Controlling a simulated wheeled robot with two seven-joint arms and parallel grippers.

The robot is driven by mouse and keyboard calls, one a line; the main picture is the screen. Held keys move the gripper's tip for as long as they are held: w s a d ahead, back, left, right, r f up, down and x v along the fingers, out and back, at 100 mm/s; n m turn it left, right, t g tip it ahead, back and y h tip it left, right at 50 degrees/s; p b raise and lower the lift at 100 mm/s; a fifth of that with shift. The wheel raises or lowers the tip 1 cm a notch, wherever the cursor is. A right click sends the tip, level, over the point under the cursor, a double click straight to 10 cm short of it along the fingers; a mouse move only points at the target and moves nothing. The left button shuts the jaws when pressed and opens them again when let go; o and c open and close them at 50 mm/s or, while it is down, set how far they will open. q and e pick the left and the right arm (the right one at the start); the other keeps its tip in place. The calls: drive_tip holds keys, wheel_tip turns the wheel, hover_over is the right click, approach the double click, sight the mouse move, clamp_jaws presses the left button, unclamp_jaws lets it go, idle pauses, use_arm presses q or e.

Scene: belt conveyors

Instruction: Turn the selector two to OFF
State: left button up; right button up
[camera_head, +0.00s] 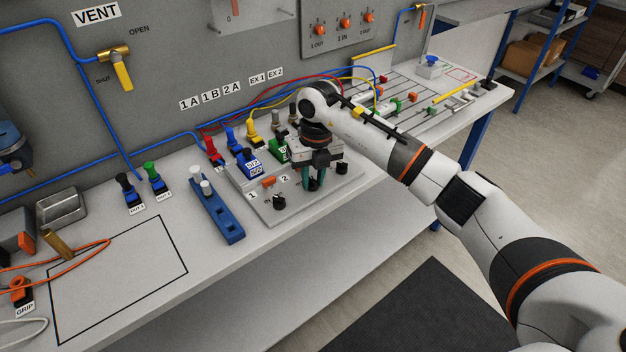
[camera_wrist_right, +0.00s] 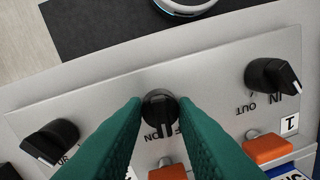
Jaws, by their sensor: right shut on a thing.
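Selector two is the middle black knob (camera_wrist_right: 160,107) in the right wrist view, on a light grey panel (camera_wrist_right: 90,92). Its white mark points down the picture, between the "ON" lettering at left and partly covered lettering at right. My right gripper (camera_head: 314,182) reaches down over the panel (camera_head: 262,212) in the head view. Its teal fingers (camera_wrist_right: 158,112) are shut on the knob, one on each side. In the head view the knob (camera_head: 313,185) shows low between the fingers. My left gripper is not in view.
Two other black knobs flank it: one beside label 1 (camera_wrist_right: 272,76), one at left (camera_wrist_right: 50,142). Orange buttons (camera_wrist_right: 268,148) sit close by.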

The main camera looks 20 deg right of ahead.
sight(314, 180)
drive_tip(key=n+b, duration=0.2)
drive_tip(key=n, duration=0.2)
drive_tip(key=shift+w, duration=0.1)
drive_tip(key=shift+n+b, duration=0.7)
drive_tip(key=shift+n, duration=0.8)
drive_tip(key=o, duration=1)
drive_tip(key=shift+g, duration=0.3)
drive_tip(key=r, duration=0.4)
drive_tip(key=r+b, duration=0.1)
drive_tip(key=r, duration=0.7)
drive_tip(key=shift+w+d, duration=0.2)
drive_tip(key=shift+d, duration=0.05)
